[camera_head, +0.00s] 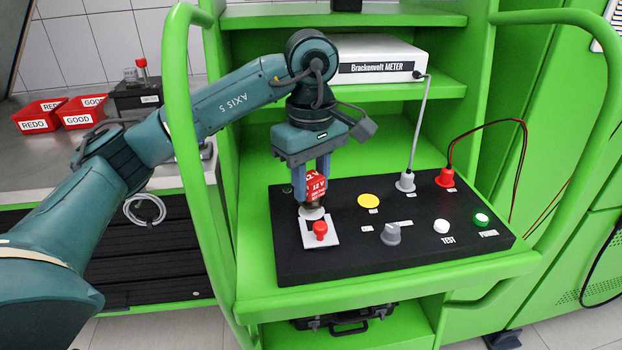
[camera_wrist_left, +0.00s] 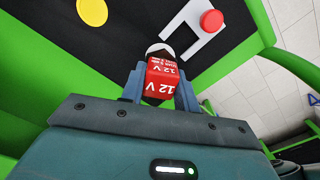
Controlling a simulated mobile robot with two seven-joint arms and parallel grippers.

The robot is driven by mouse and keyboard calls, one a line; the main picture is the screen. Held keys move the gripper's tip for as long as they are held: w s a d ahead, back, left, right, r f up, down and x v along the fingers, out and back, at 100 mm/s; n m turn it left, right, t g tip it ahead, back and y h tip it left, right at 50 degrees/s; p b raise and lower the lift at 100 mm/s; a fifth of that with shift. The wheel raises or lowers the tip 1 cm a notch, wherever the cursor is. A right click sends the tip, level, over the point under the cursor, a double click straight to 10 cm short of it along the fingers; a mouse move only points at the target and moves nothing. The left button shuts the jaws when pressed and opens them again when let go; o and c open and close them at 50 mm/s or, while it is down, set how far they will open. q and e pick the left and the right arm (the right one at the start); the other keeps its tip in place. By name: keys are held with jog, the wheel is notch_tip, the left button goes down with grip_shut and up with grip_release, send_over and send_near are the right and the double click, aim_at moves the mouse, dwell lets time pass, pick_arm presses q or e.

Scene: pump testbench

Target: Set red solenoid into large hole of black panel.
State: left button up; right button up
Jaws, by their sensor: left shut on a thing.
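The red solenoid (camera_head: 317,187), a block marked 12 V with a dark lower part, is upright between the fingers of my left gripper (camera_head: 312,189). In the left wrist view the solenoid (camera_wrist_left: 162,80) also sits between the two blue fingers. It is over the left part of the black panel (camera_head: 350,262), by a white bracket (camera_head: 334,236) with a red button (camera_head: 320,229). A pale round part (camera_head: 311,213) shows right under the solenoid; I cannot tell whether they touch. The large hole is not visible. My right gripper is out of view.
The panel also carries a yellow disc (camera_head: 369,201), a grey knob (camera_head: 390,234), white and green buttons, and grey and red plugs with cables. A white meter box (camera_head: 376,60) stands on the shelf behind. Green frame tubes (camera_head: 180,120) rise beside my left arm.

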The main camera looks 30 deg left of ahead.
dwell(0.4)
pick_arm(q)
jog(key=shift+f+b, duration=0.95)
jog(key=shift+f, duration=0.2)
jog(key=o, duration=1.3)
jog(key=shift+r, duration=0.1)
jog(key=shift+r+p, duration=1.6)
jog(key=shift+r, duration=0.55)
jog(key=shift+r+p, duration=1.45)
jog(key=shift+r, duration=0.4)
